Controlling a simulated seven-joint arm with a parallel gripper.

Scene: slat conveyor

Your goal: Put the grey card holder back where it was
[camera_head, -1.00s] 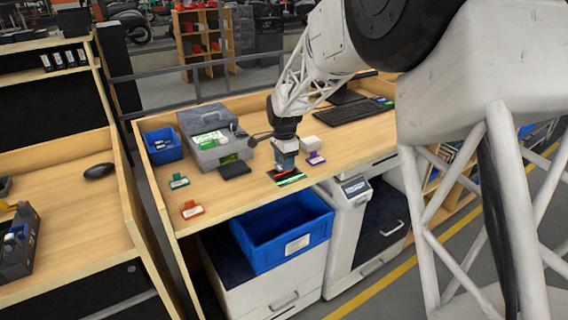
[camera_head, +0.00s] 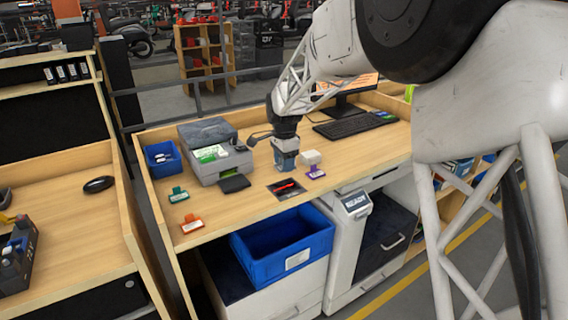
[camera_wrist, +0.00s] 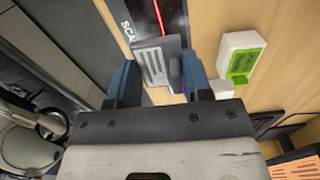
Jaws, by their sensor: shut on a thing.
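My gripper (camera_wrist: 160,80) is shut on the grey card holder (camera_wrist: 152,64), which shows between the two blue fingers in the wrist view. In the head view my gripper (camera_head: 286,168) hangs just above and behind the black scan pad (camera_head: 290,191) with its red line, and the grey holder cannot be made out there. The scan pad also shows in the wrist view (camera_wrist: 136,14), beyond the holder. A purple card holder (camera_head: 316,174) lies right of the gripper. A green one (camera_head: 178,195) and an orange one (camera_head: 191,224) lie at the desk's left.
A white block (camera_head: 311,157) stands close right of my gripper. A grey box (camera_head: 218,165) and a blue bin (camera_head: 162,160) stand at the left back. A keyboard (camera_head: 342,127) lies at the right. Bare desk lies between the orange holder and the scan pad.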

